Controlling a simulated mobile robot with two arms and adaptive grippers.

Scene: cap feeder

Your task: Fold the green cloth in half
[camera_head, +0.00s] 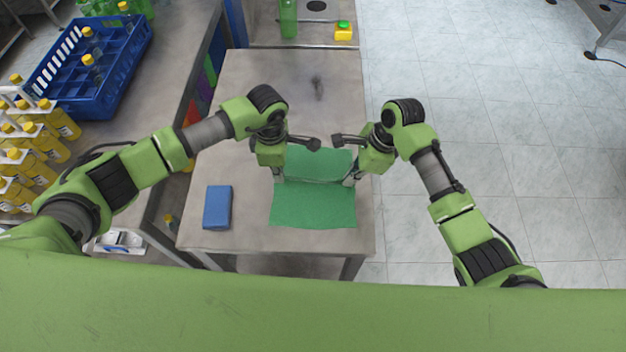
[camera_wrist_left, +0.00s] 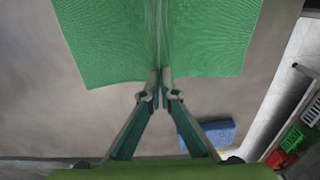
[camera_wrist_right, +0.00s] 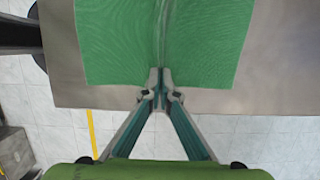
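The green cloth (camera_head: 313,207) lies on the metal table, with a raised crease running across it between my two grippers. My left gripper (camera_head: 281,177) is at the cloth's left edge. In the left wrist view, its fingertips (camera_wrist_left: 160,78) are pinched together on the cloth (camera_wrist_left: 205,45) where the crease meets the edge. My right gripper (camera_head: 349,180) is at the right edge. In the right wrist view, its fingertips (camera_wrist_right: 160,76) are also closed on the crease of the cloth (camera_wrist_right: 205,40). The cloth lies on both sides of the crease; its far part is partly behind my arms.
A blue folded cloth or pad (camera_head: 217,207) lies left of the green cloth, apart from it. The metal table (camera_head: 250,85) is mostly clear toward the back. A blue crate (camera_head: 122,70) and yellow bottles (camera_head: 35,150) stand on the left counter. A yellow-green item (camera_head: 343,32) stands beyond.

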